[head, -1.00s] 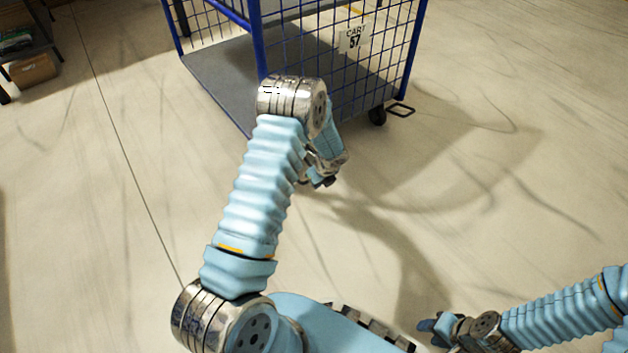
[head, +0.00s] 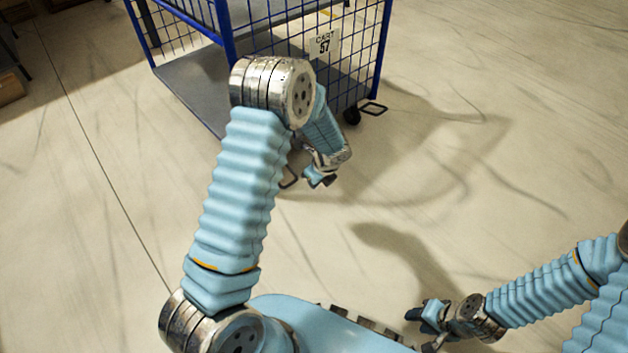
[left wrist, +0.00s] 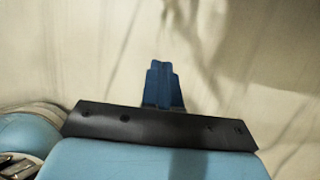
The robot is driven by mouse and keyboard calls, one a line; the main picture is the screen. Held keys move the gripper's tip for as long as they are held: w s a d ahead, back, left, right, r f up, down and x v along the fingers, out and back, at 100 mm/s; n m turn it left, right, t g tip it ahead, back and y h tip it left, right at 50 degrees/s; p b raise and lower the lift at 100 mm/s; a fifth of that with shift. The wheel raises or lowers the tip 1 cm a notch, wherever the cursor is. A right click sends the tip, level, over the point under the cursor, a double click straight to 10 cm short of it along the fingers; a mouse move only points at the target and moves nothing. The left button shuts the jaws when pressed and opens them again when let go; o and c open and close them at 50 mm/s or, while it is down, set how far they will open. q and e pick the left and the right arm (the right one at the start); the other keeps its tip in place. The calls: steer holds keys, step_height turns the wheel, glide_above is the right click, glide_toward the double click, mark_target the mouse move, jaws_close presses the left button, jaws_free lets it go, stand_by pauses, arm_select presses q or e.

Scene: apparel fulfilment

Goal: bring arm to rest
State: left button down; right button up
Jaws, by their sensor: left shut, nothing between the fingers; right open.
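My left arm reaches up from the lower left in the head view and bends down at its far joint. My left gripper (head: 319,180) hangs near the cart, partly hidden behind its wrist. In the left wrist view my left gripper (left wrist: 162,84) has its blue fingers together, with nothing between them and pale floor beyond. My right gripper (head: 424,314) is low at the right, its dark fingers apart and empty, with the arm coming in from the right edge.
A blue wire cart (head: 203,88) with a grey deck and a label reading CART 57 (head: 324,44) stands at the top, behind my left arm. A shelf edge with a box (head: 11,88) shows at the far left. The floor (head: 500,190) at the right is clear.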

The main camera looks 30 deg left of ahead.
arm_select(q)
steer(key=s+d+f+n+h, duration=0.4)
steer(key=s+d+n, duration=0.4)
steer(key=s+n, duration=0.3)
steer(key=s+d+f+n+h, duration=0.4)
steer(key=s+d+n, duration=0.3)
steer(key=s+n, duration=0.45)
step_height(320, 180, up, 13)
steer(key=d+n+p, duration=0.1)
steer(key=p, duration=1.1)
steer(key=shift+s+f+g, duration=0.2)
steer(key=shift+g, duration=0.1)
steer(key=shift+n, duration=0.25)
